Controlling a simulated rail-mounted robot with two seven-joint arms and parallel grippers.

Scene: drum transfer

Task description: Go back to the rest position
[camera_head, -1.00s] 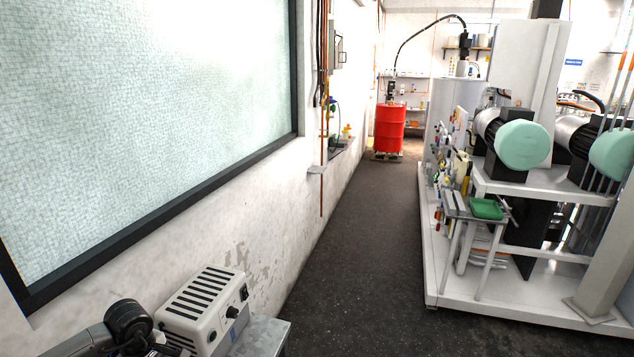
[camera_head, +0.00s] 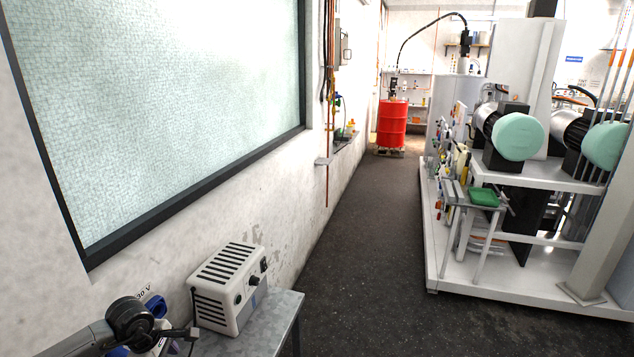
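A grey arm link with a black round joint shows at the lower left; it appears to be my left arm. A small dark part (camera_head: 182,333), apparently my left gripper, reaches right from that joint towards the white slotted box (camera_head: 232,287). I cannot make out its fingers or see anything held in it. My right gripper is out of view.
The white box stands on a grey metal bench (camera_head: 275,318) against the left wall. Blue items (camera_head: 156,306) lie behind the arm. The dark floor aisle (camera_head: 375,235) is clear up to a red drum (camera_head: 392,125). A white machine frame (camera_head: 510,272) borders it on the right.

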